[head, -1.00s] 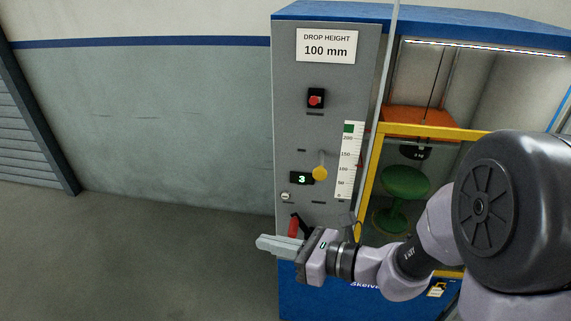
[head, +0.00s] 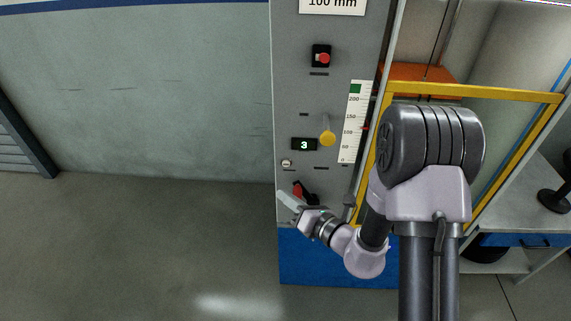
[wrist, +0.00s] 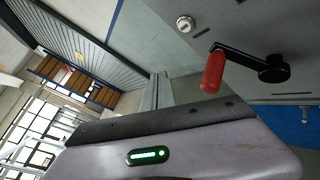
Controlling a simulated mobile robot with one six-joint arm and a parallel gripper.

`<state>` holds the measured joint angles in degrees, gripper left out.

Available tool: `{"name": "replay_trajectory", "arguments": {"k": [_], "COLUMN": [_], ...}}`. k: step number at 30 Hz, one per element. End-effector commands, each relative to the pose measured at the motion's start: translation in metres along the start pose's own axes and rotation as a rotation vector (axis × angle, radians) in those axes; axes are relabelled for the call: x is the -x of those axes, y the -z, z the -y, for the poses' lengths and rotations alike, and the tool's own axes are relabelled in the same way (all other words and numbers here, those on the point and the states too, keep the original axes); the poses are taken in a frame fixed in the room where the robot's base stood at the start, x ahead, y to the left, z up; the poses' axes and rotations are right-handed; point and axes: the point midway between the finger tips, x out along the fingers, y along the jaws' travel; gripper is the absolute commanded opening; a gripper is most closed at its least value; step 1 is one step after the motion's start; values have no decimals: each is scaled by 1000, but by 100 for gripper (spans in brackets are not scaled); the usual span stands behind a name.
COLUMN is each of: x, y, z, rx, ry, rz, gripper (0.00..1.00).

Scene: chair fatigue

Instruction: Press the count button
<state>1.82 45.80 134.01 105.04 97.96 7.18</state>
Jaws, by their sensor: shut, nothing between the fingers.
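The count button is probably the small round pale button (head: 286,163) at the lower left of the grey machine panel, below and left of a display (head: 304,144) reading 3. The pale button also shows at the top of the wrist view (wrist: 185,23). My gripper (head: 281,196) is shut and empty. In the head view its fingertips are below the button, left of the red-handled crank, apart from the button as far as I can tell. In the wrist view the fingers (wrist: 160,90) point up toward the panel, with the button up and to the right of them.
A crank with a red handle (wrist: 214,72) sits close to my gripper's right. A yellow knob (head: 327,138), a red button on a black box (head: 321,57) and a height scale (head: 355,122) are higher on the panel. Open floor lies left.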

Motion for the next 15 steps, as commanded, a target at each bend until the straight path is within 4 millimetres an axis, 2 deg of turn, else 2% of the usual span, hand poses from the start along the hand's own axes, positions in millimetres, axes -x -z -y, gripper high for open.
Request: {"name": "replay_trajectory", "arguments": {"k": [15], "x": [-49], "y": [-36], "z": [34], "rx": [2], "ry": [-1], "rz": [-1], "gripper": [0]}}
